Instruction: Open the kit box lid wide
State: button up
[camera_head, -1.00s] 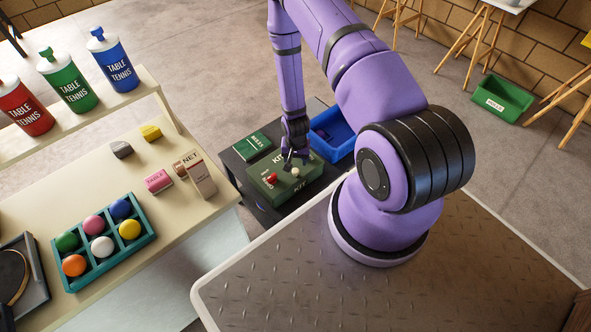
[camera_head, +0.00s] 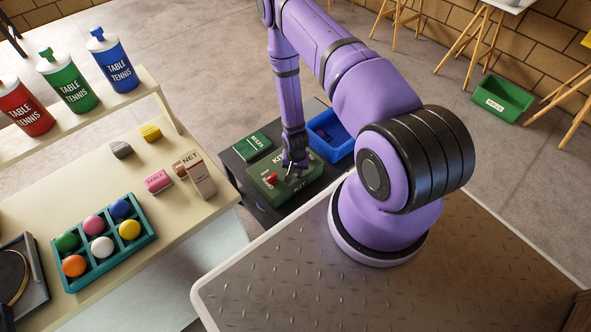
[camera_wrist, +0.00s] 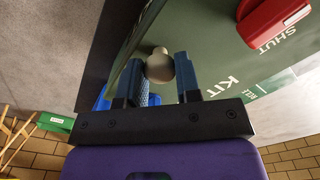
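The green kit box (camera_head: 266,184) sits on a low dark table, with its lid flat and shut. Its lid reads KIT and carries a red latch (camera_head: 271,178) beside the word SHUT; the latch also shows in the wrist view (camera_wrist: 272,20). A cream knob (camera_wrist: 160,67) stands on the lid. My gripper (camera_head: 295,167) is down at the lid from above. In the wrist view its two blue fingers (camera_wrist: 160,75) are on either side of the knob, which fills the gap between them, so it looks shut on the knob.
A cream counter (camera_head: 185,220) with a ball tray (camera_head: 151,238) is at the left. A green bin (camera_head: 497,103) stands on the floor.

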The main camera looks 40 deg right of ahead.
grip_shut()
jog(key=shift+r, duration=0.1)
